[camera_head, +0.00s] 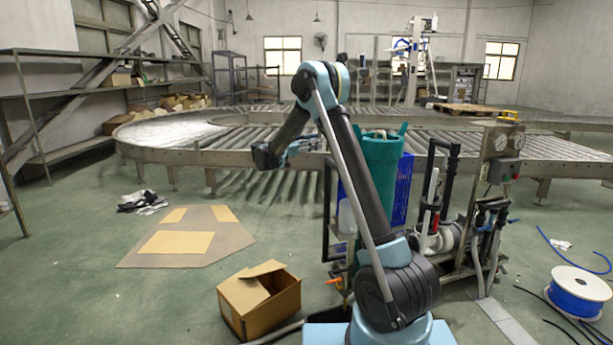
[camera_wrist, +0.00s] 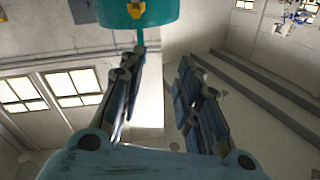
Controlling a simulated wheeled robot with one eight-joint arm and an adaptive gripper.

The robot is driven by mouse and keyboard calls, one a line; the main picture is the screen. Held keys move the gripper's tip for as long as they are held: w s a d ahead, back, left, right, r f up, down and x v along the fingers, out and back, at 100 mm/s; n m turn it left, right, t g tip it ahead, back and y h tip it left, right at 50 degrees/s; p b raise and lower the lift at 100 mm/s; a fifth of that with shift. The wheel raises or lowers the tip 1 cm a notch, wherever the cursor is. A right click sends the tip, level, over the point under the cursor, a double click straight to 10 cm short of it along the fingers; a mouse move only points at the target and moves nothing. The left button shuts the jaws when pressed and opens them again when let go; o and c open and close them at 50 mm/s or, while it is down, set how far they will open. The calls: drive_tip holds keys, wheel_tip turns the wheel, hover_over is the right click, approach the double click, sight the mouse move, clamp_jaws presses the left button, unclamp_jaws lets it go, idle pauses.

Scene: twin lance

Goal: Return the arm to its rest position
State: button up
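My arm (camera_head: 352,165) stands raised in the head view. Its upper link rises from the blue base to a bent elbow, and the forearm slopes down to the left. My gripper (camera_head: 270,155) is at the lower end of the forearm, in front of the roller conveyor in the picture. In the wrist view, my gripper (camera_wrist: 160,80) has its two fingers apart, with nothing held between them. A teal rounded object (camera_wrist: 138,12) with a yellow piece shows beyond the fingers at the top edge.
A teal cylinder (camera_head: 382,170) and a pump rig (camera_head: 445,235) stand behind and right of my arm. An open cardboard box (camera_head: 258,310) and flattened cardboard (camera_head: 185,242) lie on the floor to the left. A blue hose reel (camera_head: 578,295) is at right.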

wheel_tip(320, 180, up, 17)
drive_tip(key=w+d+n+t+y, duration=0.1)
drive_tip(key=d+n+t+y, duration=0.2)
drive_tip(key=n+t+y, duration=0.5)
drive_tip(key=s+a+r+n+t+y, duration=0.2)
drive_tip(key=s+r+n+t+y, duration=0.3)
drive_tip(key=y, duration=0.4)
drive_tip(key=s+d+f+n+g, duration=0.1)
drive_tip(key=s+d+f+g, duration=0.3)
drive_tip(key=s+f, duration=0.9)
drive_tip(key=s+d+f+n+g, duration=0.1)
drive_tip(key=s+d+f+g, duration=0.4)
drive_tip(key=s+f, duration=0.9)
drive_tip(key=s+d+f+n+g, duration=0.1)
drive_tip(key=s+d+f+g, duration=0.4)
drive_tip(key=s, duration=2.2)
wheel_tip(320, 180, down, 9)
drive_tip(key=g, duration=0.4)
drive_tip(key=shift+d+g, duration=0.15)
drive_tip(key=shift+g, duration=0.25)
